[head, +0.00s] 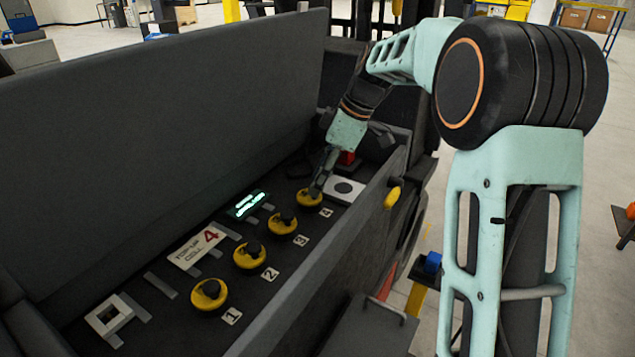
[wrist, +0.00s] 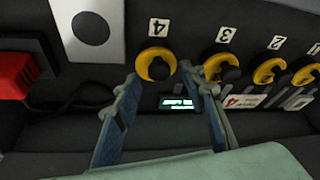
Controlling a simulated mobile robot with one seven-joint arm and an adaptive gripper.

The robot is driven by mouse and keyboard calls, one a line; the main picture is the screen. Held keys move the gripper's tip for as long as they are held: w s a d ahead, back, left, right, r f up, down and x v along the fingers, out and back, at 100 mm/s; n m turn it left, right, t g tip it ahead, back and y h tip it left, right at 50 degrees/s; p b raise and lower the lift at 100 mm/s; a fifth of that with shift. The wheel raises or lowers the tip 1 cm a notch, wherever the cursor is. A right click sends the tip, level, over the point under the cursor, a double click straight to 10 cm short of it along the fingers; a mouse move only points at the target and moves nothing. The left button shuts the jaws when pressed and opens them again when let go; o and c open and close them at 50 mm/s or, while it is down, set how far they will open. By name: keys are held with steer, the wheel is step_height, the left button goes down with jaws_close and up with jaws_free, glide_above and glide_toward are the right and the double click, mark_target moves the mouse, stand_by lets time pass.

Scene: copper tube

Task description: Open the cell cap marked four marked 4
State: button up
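The cell cap marked 4 (head: 307,200) is a round yellow cap with a dark knob, farthest in a row of caps in the dark battery compartment. Its white label 4 (head: 326,212) lies beside it. In the wrist view the cap (wrist: 155,54) sits just beyond and between my fingertips, with its label 4 (wrist: 159,27) above it. My gripper (wrist: 160,76) is open, one finger to each side of the cap. In the head view my gripper (head: 317,187) is right over the cap and hides part of it. I cannot tell whether the fingers touch it.
Caps 3 (head: 283,224), 2 (head: 250,257) and 1 (head: 209,295) continue the row. A lit green display (head: 249,203) and a card with a red 4 (head: 197,248) lie left of the row. A red connector (wrist: 17,75) with a black cable is near. The compartment walls rise on both sides.

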steer(key=shift+a+f, duration=0.2)
steer(key=shift+f, duration=0.4)
jaws_close()
steer(key=shift+w+a+r+p, duration=0.1)
steer(key=shift+r+p, duration=0.15)
steer(key=shift+p, duration=0.2)
